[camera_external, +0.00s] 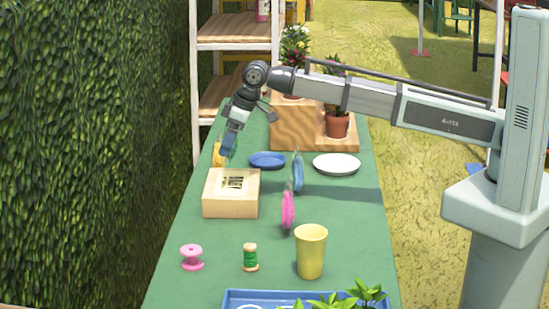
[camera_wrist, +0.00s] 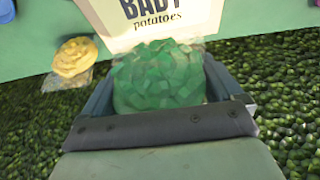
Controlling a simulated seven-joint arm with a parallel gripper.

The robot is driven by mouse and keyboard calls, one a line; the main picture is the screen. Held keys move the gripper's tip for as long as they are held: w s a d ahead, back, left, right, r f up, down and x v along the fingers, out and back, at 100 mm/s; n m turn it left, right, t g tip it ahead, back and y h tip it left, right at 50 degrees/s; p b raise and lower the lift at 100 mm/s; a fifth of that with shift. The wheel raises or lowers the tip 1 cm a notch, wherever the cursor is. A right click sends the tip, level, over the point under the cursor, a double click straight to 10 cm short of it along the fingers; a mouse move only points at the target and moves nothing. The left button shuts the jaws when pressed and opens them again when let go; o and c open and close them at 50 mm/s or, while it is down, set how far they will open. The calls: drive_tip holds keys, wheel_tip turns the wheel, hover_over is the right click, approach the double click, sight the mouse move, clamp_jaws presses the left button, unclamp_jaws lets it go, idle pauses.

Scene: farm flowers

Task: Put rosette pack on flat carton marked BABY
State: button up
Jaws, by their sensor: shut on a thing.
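My gripper (camera_wrist: 160,88) is shut on a green rosette pack (camera_wrist: 158,78), a crinkled bundle in clear wrap that fills the space between the jaws in the wrist view. The pale flat carton (camera_wrist: 120,38) printed BABY potatoes lies just beyond the pack at the top of that view. In the external view my gripper (camera_external: 228,146) points down behind the carton (camera_external: 230,207), a little above and beyond its far edge. The green pack cannot be made out there. Whether it touches the carton is unclear.
A yellow rosette pack (camera_wrist: 73,58) lies beside the carton. A blue plate (camera_external: 267,160) and white plate (camera_external: 337,164) lie behind. Spools, a yellow cup (camera_external: 311,252) and a blue tray (camera_external: 235,297) are nearer.

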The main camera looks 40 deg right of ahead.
sight(229, 163)
drive_tip(key=shift+f, duration=3.3)
drive_tip(key=shift+f, duration=0.1)
drive_tip(key=o, duration=0.7)
drive_tip(key=v, duration=1.2)
drive_tip(key=shift+w, duration=0.1)
